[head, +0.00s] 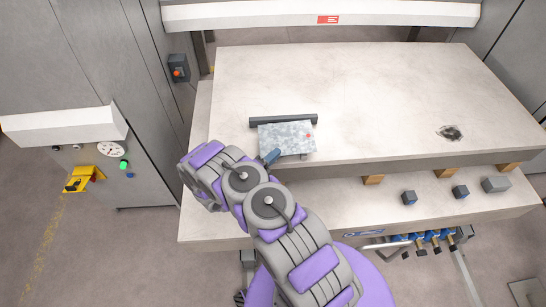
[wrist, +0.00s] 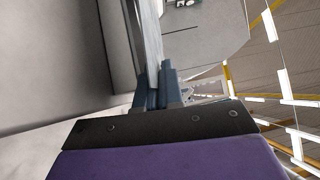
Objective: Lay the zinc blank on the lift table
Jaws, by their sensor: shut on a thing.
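The zinc blank (head: 287,139) is a small mottled grey sheet with a red dot near its right edge. It shows over the front left part of a large pale tabletop (head: 360,90), which looks like the lift table. My gripper (head: 272,156) is shut on the blank's near left edge. In the wrist view the gripper's blue-grey fingers (wrist: 154,86) pinch the blank (wrist: 148,32), seen nearly edge-on. I cannot tell whether the blank touches the tabletop or hangs just above it.
A dark bar (head: 283,120) lies along the blank's far edge. A dark patch (head: 450,133) marks the tabletop at right. Wooden blocks (head: 373,180) sit under the top, above a lower shelf (head: 340,207) with small grey blocks. The middle of the tabletop is clear.

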